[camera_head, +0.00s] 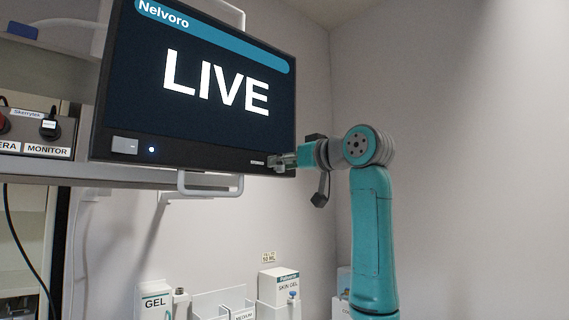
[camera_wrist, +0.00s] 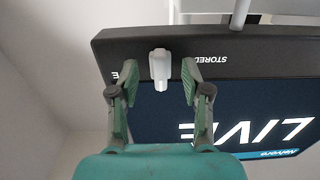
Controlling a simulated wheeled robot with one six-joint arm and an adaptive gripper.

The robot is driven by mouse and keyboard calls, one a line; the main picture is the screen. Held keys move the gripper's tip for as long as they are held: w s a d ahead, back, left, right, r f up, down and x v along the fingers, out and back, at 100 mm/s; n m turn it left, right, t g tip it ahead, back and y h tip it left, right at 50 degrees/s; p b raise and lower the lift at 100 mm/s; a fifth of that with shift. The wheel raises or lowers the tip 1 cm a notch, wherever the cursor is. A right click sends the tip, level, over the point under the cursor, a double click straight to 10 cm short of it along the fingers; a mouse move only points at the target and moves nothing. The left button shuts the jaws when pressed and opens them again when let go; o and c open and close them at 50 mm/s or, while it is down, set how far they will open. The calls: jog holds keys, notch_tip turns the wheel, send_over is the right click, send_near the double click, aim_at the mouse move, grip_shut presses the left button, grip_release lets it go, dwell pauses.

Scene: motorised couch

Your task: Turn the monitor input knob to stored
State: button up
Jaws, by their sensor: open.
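The monitor (camera_head: 205,85) shows LIVE in large white letters on a dark screen. It is upside down in the wrist view (camera_wrist: 250,105). The pale grey input knob (camera_wrist: 160,65) sits on the monitor's dark lower bezel. Its long side runs across the bezel. The STORED label (camera_wrist: 213,58) is beside it on the right in the wrist view; a label on its other side is mostly hidden by a finger. My gripper (camera_wrist: 147,74) is open with one finger on each side of the knob, apparently not touching it. In the head view my gripper (camera_head: 284,161) is at the bezel's lower right corner and largely hides the knob.
A handle (camera_head: 210,190) hangs under the monitor. A shelf at left holds a panel with a MONITOR label (camera_head: 47,150) and a plug. Below stand a GEL carton (camera_head: 154,300) and a SKIN GEL box (camera_head: 279,287). The wall side at right is clear.

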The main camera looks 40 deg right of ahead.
grip_shut()
jog(key=shift+n, duration=0.4)
jog(key=n, duration=1.6)
jog(key=shift+a+f+n, duration=0.2)
jog(key=shift+a+n, duration=0.05)
jog(key=shift+n, duration=0.15)
dwell(0.4)
